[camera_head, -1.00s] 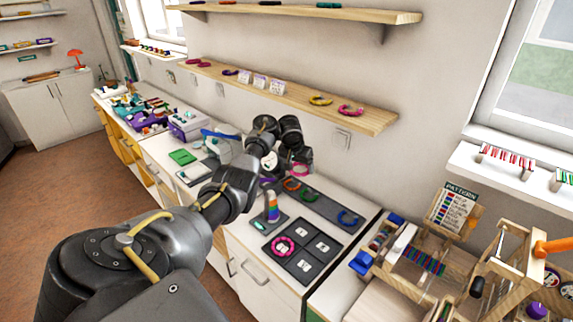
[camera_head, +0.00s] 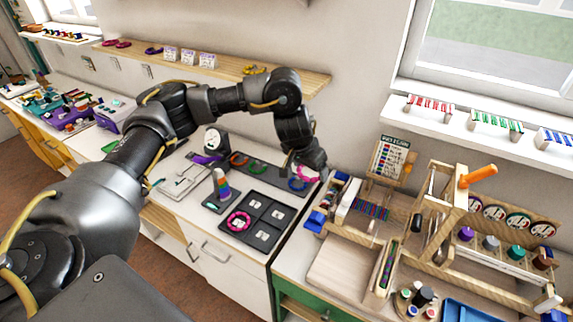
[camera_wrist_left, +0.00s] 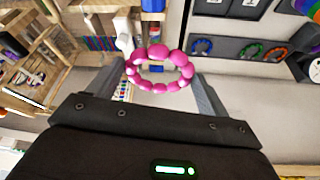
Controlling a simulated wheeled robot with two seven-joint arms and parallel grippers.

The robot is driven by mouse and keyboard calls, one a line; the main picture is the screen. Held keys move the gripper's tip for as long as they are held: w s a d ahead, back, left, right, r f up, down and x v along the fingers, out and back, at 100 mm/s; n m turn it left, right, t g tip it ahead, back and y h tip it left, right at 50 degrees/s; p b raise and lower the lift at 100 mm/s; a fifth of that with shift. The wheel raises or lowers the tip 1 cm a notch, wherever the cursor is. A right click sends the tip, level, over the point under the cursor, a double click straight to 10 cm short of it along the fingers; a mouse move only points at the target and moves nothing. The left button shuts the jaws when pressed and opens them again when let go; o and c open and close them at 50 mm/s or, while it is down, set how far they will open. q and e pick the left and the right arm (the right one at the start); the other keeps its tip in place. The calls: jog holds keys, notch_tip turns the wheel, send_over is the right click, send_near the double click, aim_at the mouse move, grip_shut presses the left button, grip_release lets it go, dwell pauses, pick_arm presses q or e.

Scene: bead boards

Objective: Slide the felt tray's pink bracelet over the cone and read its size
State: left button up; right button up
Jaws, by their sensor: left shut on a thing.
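My left gripper (camera_head: 306,170) is shut on a pink beaded bracelet (camera_head: 312,180), held near the right end of the dark felt tray (camera_head: 266,172). In the left wrist view the pink bracelet (camera_wrist_left: 158,52) shows as a whole ring between the fingers. The tray holds blue, green and orange bracelets; the blue one (camera_head: 297,185) lies just below the gripper. The cone (camera_head: 221,184), with coloured bands, stands upright and bare on a dark base, left of the gripper. My right gripper is not in view.
A dark sorting tray (camera_head: 262,207) with square compartments sits in front of the felt tray; another pink bracelet (camera_head: 238,222) lies in one. A round white dial (camera_head: 212,139) stands behind the cone. A wooden loom (camera_head: 440,225) and paint pots crowd the right.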

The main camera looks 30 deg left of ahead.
pick_arm(q)
jog(key=s+d+m, duration=0.1)
jog(key=s+d+r+m+h, duration=0.1)
jog(key=d, duration=0.1)
jog(key=s+d+r+m, duration=0.1)
jog(key=s, duration=0.1)
jog(key=shift+d+r+m+g, duration=0.2)
jog(key=shift+d+m+g, duration=0.1)
jog(key=shift+d, duration=0.1)
jog(key=s+m, duration=0.1)
jog(key=s, duration=0.1)
jog(key=s+m+h, duration=0.1)
jog(key=s, duration=0.2)
jog(key=s+m, duration=0.2)
jog(key=s, duration=0.1)
jog(key=shift+s+a+f+g, duration=0.1)
jog(key=shift+f+g, duration=0.25)
jog(key=shift+g, duration=0.05)
jog(key=shift+m+h, duration=0.5)
jog(key=s+f+b, duration=0.2)
jog(key=f+b, duration=0.1)
jog(key=s+a+f+b, duration=0.1)
jog(key=shift+f, duration=0.3)
notch_tip(320, 180, down, 8)
jog(key=b, duration=0.8)
jog(key=shift+f, duration=0.2)
